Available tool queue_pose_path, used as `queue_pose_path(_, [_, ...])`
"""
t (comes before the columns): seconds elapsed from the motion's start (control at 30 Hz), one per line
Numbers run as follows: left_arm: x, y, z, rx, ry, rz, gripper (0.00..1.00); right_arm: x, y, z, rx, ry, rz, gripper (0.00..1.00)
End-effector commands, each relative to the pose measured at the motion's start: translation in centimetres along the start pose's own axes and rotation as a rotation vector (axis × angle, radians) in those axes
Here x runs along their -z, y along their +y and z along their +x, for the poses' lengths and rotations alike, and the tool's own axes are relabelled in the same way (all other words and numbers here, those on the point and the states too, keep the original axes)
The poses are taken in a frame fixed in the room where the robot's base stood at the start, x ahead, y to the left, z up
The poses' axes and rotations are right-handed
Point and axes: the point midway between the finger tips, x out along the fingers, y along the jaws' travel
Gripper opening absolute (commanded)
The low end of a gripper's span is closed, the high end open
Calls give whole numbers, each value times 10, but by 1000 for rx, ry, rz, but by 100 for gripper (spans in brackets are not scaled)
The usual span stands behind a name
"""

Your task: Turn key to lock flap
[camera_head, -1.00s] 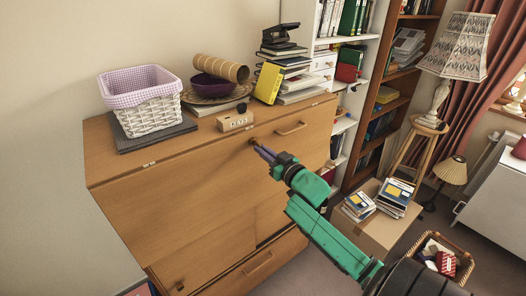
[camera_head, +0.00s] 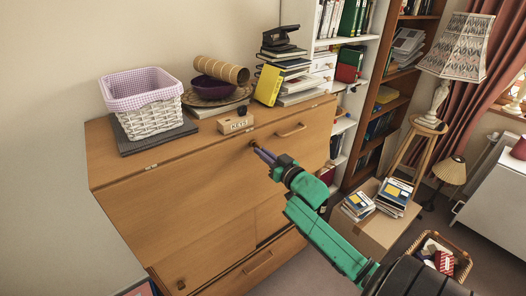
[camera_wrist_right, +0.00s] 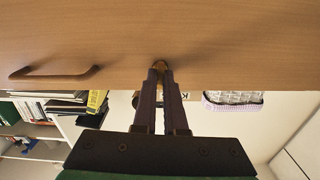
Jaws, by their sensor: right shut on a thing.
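The flap (camera_head: 185,195) of the wooden bureau is closed, its front sloping below the bureau top. My right gripper (camera_head: 256,149) reaches to the flap's upper edge, near the middle. Its fingers are shut on the key, a small brass-coloured piece (camera_wrist_right: 159,65) at the fingertips in the right wrist view. The key is mostly hidden between the fingers, so I cannot tell its angle. The gripper (camera_wrist_right: 159,72) is close against the wood there. My left gripper is not in view.
A handle (camera_head: 291,130) is on the flap, right of the gripper. A block marked KEYS (camera_head: 235,124), a white basket (camera_head: 150,115), a purple bowl (camera_head: 213,88) and stacked books stand on the bureau top. A cardboard box (camera_head: 374,232) with books is at right.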

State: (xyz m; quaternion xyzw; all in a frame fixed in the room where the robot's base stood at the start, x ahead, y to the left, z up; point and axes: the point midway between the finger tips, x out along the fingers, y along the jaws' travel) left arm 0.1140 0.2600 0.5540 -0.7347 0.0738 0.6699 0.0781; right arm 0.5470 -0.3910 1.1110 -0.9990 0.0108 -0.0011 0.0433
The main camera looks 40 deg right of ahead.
Motion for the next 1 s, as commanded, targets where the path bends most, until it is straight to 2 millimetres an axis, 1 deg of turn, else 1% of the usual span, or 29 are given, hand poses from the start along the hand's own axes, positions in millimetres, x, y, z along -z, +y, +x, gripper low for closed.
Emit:
queue_pose_path(0.03, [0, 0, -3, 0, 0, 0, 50, 2, 0, 0, 0, 0, 14, 0])
queue_pose_path(0.7, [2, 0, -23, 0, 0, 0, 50, 1, -2, 0, 0, -1, 204, 0])
queue_pose_path(1.0, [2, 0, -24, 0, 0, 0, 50, -1, -2, 0, 0, -1, 236, 0])
